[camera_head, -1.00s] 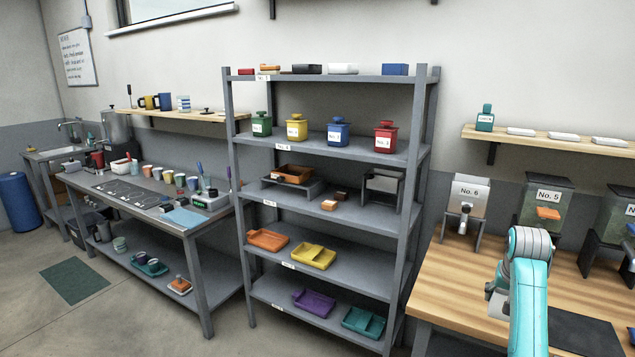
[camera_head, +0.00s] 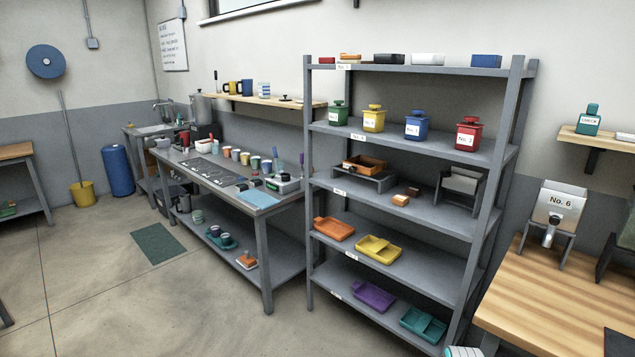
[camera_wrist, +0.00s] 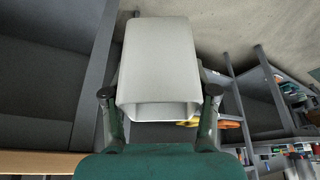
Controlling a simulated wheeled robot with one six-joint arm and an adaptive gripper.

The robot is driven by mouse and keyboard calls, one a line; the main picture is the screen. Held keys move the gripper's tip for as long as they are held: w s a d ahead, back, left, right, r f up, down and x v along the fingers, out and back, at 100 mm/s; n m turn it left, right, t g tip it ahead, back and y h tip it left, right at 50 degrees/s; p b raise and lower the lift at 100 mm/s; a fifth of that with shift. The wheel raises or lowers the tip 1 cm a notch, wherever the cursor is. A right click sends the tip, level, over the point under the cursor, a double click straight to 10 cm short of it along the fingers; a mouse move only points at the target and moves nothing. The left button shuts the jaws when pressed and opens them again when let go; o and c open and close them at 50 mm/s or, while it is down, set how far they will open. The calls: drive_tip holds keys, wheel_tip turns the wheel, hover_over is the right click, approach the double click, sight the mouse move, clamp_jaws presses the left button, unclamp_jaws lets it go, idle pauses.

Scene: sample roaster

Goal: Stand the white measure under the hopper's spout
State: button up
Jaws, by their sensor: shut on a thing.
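The white measure (camera_wrist: 158,65) is in the wrist view, a pale box-like cup with its open-looking rim toward the camera. My gripper (camera_wrist: 160,92) is shut on it, one dark finger on each side. In the head view the measure is not visible; only a bit of my teal arm shows at the bottom edge. A hopper labelled No. 6 (camera_head: 560,205) stands on the wooden counter at the right, with its metal spout (camera_head: 549,234) facing front. Nothing shows under that spout. Part of another hopper is cut off at the right edge.
The wooden counter (camera_head: 545,300) has bare room in front of the No. 6 hopper. A grey shelf rack (camera_head: 420,230) stands left of it with canisters and trays. A metal workbench (camera_head: 215,172) with cups is farther left. The floor (camera_head: 120,280) in front is open.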

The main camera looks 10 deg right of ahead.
drive_tip(key=s+a+f+n, duration=0.1)
drive_tip(key=s+a+f, duration=0.2)
drive_tip(key=a, duration=0.3)
drive_tip(key=s+a+f+n+y, duration=0.1)
drive_tip(key=s+a+f, duration=0.2)
drive_tip(key=a, duration=0.3)
drive_tip(key=s+a+f+n, duration=0.1)
drive_tip(key=s+a+f, duration=0.1)
drive_tip(key=a+f, duration=0.2)
drive_tip(key=shift+s+a+f+n+y, duration=0.3)
drive_tip(key=shift+s+a+f+n, duration=0.1)
drive_tip(key=shift+a, duration=0.5)
